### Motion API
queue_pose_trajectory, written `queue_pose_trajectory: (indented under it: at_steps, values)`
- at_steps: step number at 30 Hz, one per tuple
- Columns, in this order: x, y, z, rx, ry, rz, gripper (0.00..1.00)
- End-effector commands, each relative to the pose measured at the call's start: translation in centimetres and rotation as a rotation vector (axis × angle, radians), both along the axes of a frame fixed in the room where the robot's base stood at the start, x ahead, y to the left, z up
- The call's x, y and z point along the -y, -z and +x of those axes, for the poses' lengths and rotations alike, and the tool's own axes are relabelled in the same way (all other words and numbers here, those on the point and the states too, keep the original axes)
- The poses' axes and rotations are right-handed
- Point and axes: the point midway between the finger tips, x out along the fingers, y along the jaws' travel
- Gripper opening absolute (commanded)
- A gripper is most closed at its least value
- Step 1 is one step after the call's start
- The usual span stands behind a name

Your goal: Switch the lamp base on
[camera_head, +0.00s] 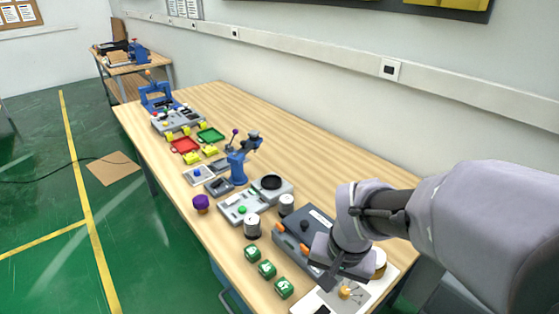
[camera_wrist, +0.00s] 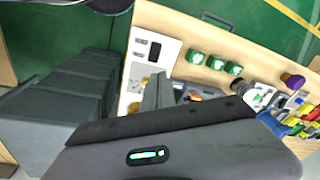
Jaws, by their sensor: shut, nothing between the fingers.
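A white plate (camera_head: 308,302) lies at the near end of the wooden table, with a small brass-coloured part (camera_head: 344,292) and a dark slot or switch on it. The plate (camera_wrist: 138,73) also shows in the wrist view, with the dark rectangular piece (camera_wrist: 154,50) near its far end. I cannot tell for certain whether this is the lamp base, or whether it is on. My gripper (camera_head: 328,281) is shut and empty, above or beside the plate. In the wrist view its fingers (camera_wrist: 158,90) cover part of the plate.
Green cubes (camera_head: 267,269) stand along the table's front edge. A dark grey box (camera_head: 313,226) with orange parts is beside my gripper. A grey unit with a green button (camera_head: 242,209), cylinders and a purple knob (camera_head: 201,202) are farther along. The table's back strip is clear.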

Motion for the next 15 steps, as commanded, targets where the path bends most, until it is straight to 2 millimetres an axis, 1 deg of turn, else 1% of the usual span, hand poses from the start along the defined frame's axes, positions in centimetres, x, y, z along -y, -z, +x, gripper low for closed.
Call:
queue_pose_trajectory:
  at_steps: [1, 2, 3, 6, 9, 10, 12, 15]
  values:
    - [-0.4, -2.6, -1.5, 0.075, -0.001, 0.018, 0.00]
    - [-0.7, -4.0, -2.6, 0.114, -0.003, 0.031, 0.00]
    - [-1.1, -5.6, -4.1, 0.164, -0.007, 0.047, 0.00]
    - [-2.0, -8.2, -7.4, 0.273, -0.023, 0.082, 0.00]
    - [-2.7, -9.3, -9.6, 0.340, -0.036, 0.106, 0.00]
    - [-2.8, -9.5, -10.0, 0.353, -0.038, 0.110, 0.00]
    - [-2.9, -9.7, -10.4, 0.368, -0.043, 0.115, 0.00]
    - [-3.0, -9.8, -10.5, 0.370, -0.043, 0.117, 0.00]
